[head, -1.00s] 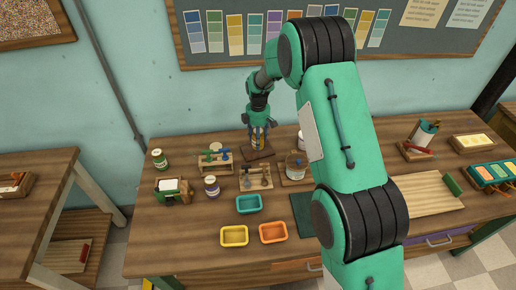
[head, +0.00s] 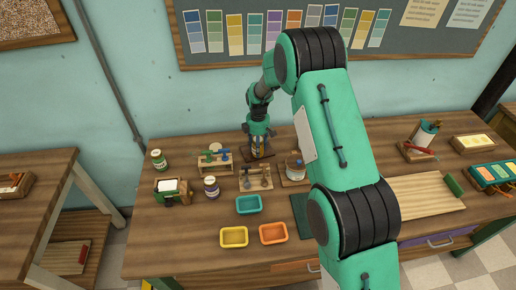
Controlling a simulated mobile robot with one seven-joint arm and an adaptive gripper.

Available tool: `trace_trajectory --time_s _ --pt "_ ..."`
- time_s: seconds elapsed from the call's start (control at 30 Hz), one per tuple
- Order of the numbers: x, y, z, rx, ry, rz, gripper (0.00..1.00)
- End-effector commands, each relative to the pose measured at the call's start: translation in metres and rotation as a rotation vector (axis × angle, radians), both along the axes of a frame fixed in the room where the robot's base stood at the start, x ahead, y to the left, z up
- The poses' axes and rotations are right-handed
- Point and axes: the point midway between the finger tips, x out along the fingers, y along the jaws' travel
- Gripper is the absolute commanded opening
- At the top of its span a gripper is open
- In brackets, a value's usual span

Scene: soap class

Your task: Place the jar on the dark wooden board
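My gripper (head: 259,149) points straight down at the back of the table, its fingers around a small jar (head: 259,146). Only a narrow amber and bluish strip of the jar shows between the fingers. The dark wooden board (head: 250,157) lies directly beneath, mostly covered by the gripper and the jar. The jar is upright and low over the board; I cannot tell whether its base touches it.
A wooden rack (head: 214,160) and a small stand (head: 256,180) are close by on the left and in front. A clear bottle (head: 295,167) stands to the right. A green jar (head: 158,160), a dark jar (head: 211,187) and coloured trays (head: 249,205) stand farther off.

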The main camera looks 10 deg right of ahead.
Motion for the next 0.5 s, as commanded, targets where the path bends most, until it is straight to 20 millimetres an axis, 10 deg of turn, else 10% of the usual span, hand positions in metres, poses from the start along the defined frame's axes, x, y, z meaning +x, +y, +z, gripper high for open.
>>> trace_trajectory --time_s 0.37,0.4,0.5 --pt "0.0003 0.0001 -0.0019 0.0 -0.001 0.0 0.09" --pt "-0.0001 0.0 -0.0018 0.0 0.0 0.0 0.53" --pt "0.0 0.0 -0.0017 0.0 0.0 0.0 0.64"
